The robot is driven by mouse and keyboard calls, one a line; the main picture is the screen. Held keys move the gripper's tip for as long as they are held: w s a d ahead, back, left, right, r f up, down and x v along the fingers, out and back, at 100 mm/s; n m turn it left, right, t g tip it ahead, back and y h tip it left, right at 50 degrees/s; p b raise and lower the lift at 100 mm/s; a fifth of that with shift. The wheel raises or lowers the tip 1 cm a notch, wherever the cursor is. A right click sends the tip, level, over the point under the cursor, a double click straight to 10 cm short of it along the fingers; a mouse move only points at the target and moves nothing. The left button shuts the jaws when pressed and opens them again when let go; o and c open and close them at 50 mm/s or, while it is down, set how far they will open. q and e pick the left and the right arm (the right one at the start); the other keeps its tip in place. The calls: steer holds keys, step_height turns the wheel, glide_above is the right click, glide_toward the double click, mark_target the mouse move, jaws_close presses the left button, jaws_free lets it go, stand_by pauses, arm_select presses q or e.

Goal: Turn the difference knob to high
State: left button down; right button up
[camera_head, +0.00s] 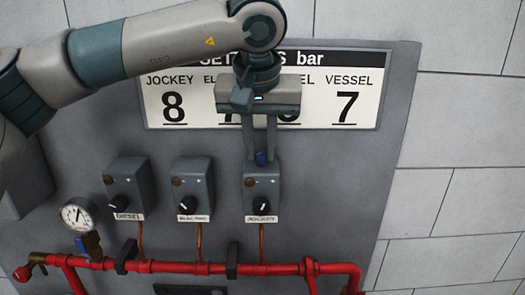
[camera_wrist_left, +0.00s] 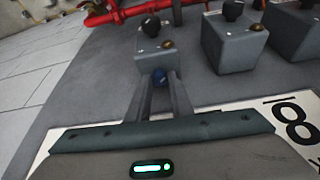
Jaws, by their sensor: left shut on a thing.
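A small blue knob (camera_head: 261,158) sits at the top of the grey box labelled JOCKEY (camera_head: 261,184). It also shows in the left wrist view (camera_wrist_left: 159,76), between my fingertips. My left gripper (camera_head: 261,157) reaches down from above and is shut on the blue knob; the fingers partly hide it. The JOCKEY box has a black dial (camera_head: 261,204) on its front, below the blue knob. Any high or low marking is too small to read. My right gripper is not in view.
Two similar boxes, DIESEL (camera_head: 130,185) and ELECTRIC (camera_head: 192,186), stand to the left. A pressure gauge (camera_head: 79,216) and red pipes (camera_head: 190,267) lie below. My left arm partly covers the settings sign (camera_head: 345,100). The panel right of the JOCKEY box is clear.

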arm_select(q)
steer(key=m, duration=0.2)
steer(key=m+h, duration=0.1)
steer(key=m, duration=0.1)
steer(key=shift+a+g+h, duration=0.2)
steer(key=shift+g+h, duration=0.1)
steer(key=shift+w+m, duration=0.1)
steer(key=shift+m, duration=0.9)
steer(key=shift+a+m+h, duration=0.1)
steer(key=shift+m+h, duration=0.2)
steer(key=shift+g, duration=0.3)
steer(key=c, duration=1.6)
jaws_free()
steer(key=shift+o, duration=0.2)
